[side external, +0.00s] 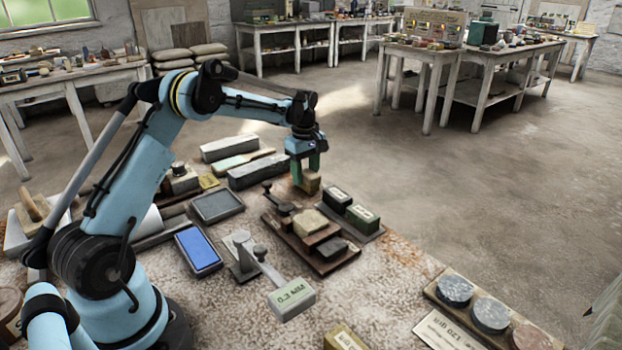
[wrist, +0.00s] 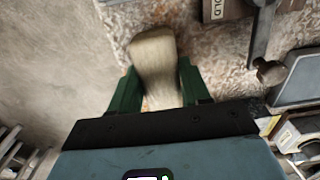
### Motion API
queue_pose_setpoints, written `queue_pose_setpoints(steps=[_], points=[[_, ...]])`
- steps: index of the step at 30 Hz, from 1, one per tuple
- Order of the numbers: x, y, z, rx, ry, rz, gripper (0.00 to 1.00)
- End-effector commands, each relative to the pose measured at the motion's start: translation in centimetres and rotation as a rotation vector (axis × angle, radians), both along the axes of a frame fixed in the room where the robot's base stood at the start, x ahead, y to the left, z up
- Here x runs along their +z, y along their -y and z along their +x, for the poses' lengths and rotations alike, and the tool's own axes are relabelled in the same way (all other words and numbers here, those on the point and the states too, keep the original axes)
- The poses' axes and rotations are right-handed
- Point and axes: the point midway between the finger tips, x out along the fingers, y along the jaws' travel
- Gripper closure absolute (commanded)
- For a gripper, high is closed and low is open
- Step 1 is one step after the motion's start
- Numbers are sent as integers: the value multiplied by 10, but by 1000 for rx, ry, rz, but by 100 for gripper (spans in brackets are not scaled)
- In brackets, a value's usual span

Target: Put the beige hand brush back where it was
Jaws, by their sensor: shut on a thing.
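The beige hand brush (side external: 312,182) is between the green fingers of my gripper (side external: 308,167), near the far edge of the work table. In the wrist view the brush (wrist: 153,55) points up and away from my gripper (wrist: 158,90), its pale wide end forward. The fingers are shut on its sides. The part between the fingers is partly hidden by my gripper. I cannot tell whether its underside touches the table.
Long grey bars (side external: 258,170) lie to the left. A grey tray (side external: 217,207) and a blue tray (side external: 198,249) are nearer. Open floor lies beyond the table edge.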

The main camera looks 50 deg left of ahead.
Motion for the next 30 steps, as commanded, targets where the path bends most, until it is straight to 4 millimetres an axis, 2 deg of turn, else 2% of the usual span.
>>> queue_pose_setpoints(steps=[3,14,15,19,30], points=[[-7,0,0,0,0,0,78],[-10,0,0,0,0,0,78],[-10,0,0,0,0,0,49],[-10,0,0,0,0,0,29],[-5,0,0,0,0,0,28]])
